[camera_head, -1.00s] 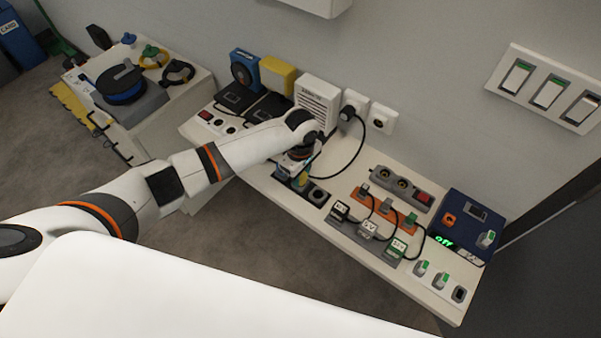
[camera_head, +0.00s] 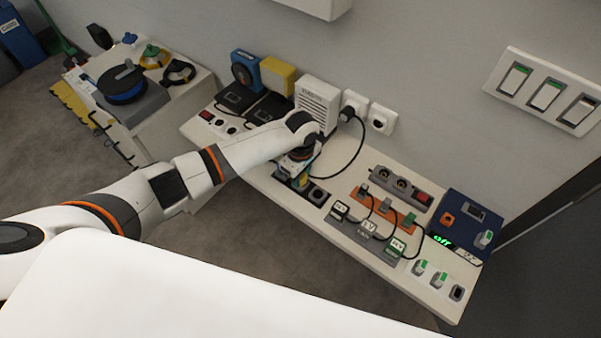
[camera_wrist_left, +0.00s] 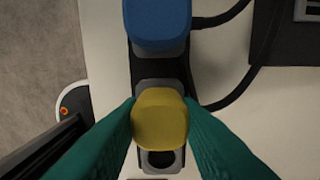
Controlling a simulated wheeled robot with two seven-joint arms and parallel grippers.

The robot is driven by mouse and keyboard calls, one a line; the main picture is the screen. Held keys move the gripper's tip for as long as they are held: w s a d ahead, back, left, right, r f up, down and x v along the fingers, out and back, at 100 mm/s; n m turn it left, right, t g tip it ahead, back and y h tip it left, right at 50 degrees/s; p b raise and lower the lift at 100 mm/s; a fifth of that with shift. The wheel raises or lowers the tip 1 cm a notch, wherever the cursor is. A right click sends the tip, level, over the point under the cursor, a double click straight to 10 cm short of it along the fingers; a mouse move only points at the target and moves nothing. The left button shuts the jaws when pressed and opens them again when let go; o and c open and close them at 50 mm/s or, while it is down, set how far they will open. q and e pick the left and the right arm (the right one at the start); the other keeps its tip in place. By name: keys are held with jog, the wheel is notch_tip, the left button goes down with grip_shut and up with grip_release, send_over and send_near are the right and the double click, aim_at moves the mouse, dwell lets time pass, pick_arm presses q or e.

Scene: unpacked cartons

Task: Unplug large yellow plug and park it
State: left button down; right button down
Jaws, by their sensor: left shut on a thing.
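The large yellow plug (camera_wrist_left: 160,118) is between the two green fingertips of my left gripper (camera_wrist_left: 160,122) in the wrist view. The gripper is shut on it. It is over a dark socket strip (camera_wrist_left: 145,72), and I cannot tell whether its pins are still seated. A blue plug (camera_wrist_left: 157,25) stands on the same strip beside it. An empty socket (camera_wrist_left: 158,160) shows just below the yellow plug. In the head view my left gripper (camera_head: 297,175) reaches down to the strip, and the arm hides most of the plugs. My right gripper is not in view.
To the right on the white bench (camera_head: 343,235) are small labelled plugs (camera_head: 368,228), an orange strip (camera_head: 385,210), a grey socket bar (camera_head: 400,187) and a blue box (camera_head: 468,225). A black cable (camera_head: 358,155) loops from the wall socket close to my wrist.

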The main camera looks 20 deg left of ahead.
pick_arm(q)
jog(key=shift+f, duration=0.2)
jog(key=c, duration=1)
grip_release()
jog(key=shift+o, duration=0.2)
jog(key=shift+r, duration=0.15)
notch_tip(320, 180, up, 12)
jog(key=shift+b, duration=0.35)
